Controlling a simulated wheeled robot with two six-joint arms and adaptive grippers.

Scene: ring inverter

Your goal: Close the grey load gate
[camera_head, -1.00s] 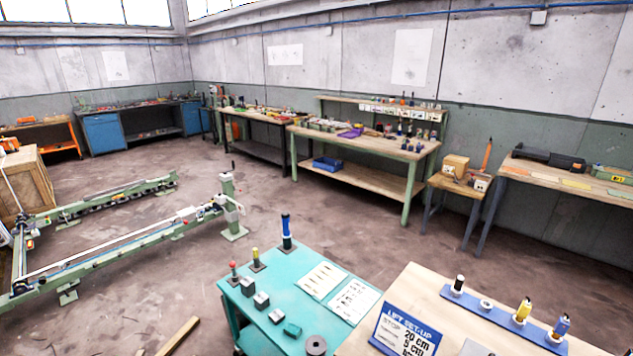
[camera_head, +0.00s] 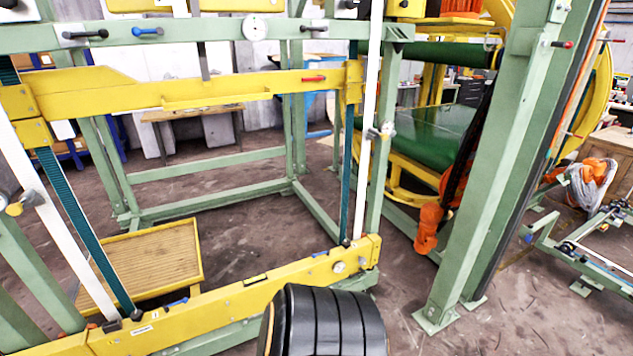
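No gate that is clearly grey can be made out in the head view. A green machine frame (camera_head: 220,29) with yellow cross beams fills the left and middle. Its upper yellow beam (camera_head: 215,90) runs across at mid height, with a small red handle (camera_head: 313,79) on it. A lower yellow beam (camera_head: 225,310) runs near the floor. A narrow grey upright bar (camera_head: 202,62) hangs from the top rail. Black handles and a blue handle (camera_head: 147,31) sit on that rail. Neither of my grippers is in view.
A black ribbed cylinder (camera_head: 322,325) stands close at bottom centre. A green post (camera_head: 500,170) rises at right. Behind it are a green belt (camera_head: 430,135) and an orange arm-like part (camera_head: 428,228). A slatted yellow-edged platform (camera_head: 150,260) lies at lower left.

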